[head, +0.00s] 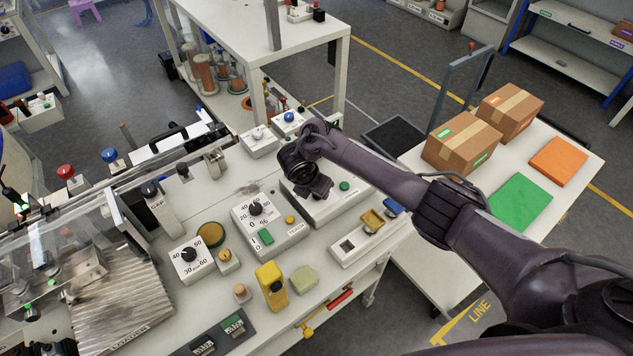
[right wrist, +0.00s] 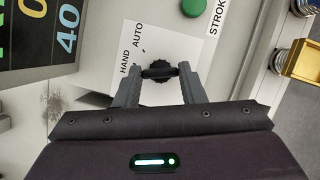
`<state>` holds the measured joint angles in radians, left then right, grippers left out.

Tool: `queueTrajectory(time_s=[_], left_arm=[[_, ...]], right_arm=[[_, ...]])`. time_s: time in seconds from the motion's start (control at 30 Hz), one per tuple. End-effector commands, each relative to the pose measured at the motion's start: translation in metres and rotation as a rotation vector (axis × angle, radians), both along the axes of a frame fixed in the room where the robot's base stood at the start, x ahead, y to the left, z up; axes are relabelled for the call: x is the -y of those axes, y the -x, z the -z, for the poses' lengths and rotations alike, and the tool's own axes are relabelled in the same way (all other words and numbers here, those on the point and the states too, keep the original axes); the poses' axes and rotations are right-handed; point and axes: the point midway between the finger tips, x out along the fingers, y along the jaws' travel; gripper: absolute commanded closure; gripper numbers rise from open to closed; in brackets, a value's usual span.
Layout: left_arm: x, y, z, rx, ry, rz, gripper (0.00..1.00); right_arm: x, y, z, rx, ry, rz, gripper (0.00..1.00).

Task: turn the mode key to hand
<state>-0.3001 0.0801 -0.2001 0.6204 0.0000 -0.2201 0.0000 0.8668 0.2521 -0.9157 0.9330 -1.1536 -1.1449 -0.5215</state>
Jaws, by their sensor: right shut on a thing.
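The mode key is a small black knob (right wrist: 158,82) on a white plate (right wrist: 178,38) lettered HAND and AUTO, in the right wrist view. My right gripper (right wrist: 158,73) is shut on the key, one finger on each side of its dark grip bar. The bar lies across the picture between the fingertips. I cannot tell which word the key points to. In the head view my right gripper (head: 315,191) reaches down to the pale control box (head: 330,207), and the arm and gripper hide the key. My left gripper is not in view.
A green button (head: 344,186) sits right of the gripper on the same box. A box with a black dial (head: 256,208) stands to its left. Cartons (head: 460,147) stand on the right table.

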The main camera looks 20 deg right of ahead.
Motion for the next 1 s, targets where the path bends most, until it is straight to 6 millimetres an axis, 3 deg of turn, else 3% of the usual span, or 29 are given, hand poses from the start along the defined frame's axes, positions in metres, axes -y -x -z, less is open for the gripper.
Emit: queueTrajectory(time_s=[0.1,0.5,1.0], left_arm=[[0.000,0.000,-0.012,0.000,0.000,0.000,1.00],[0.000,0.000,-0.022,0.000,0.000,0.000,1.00],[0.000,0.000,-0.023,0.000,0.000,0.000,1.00]], right_arm=[[-0.002,0.000,-0.003,-0.004,-0.001,0.090,0.86],[-0.002,-0.002,0.000,-0.001,-0.001,0.297,0.86],[-0.002,-0.002,0.001,-0.001,-0.001,0.334,0.86]])
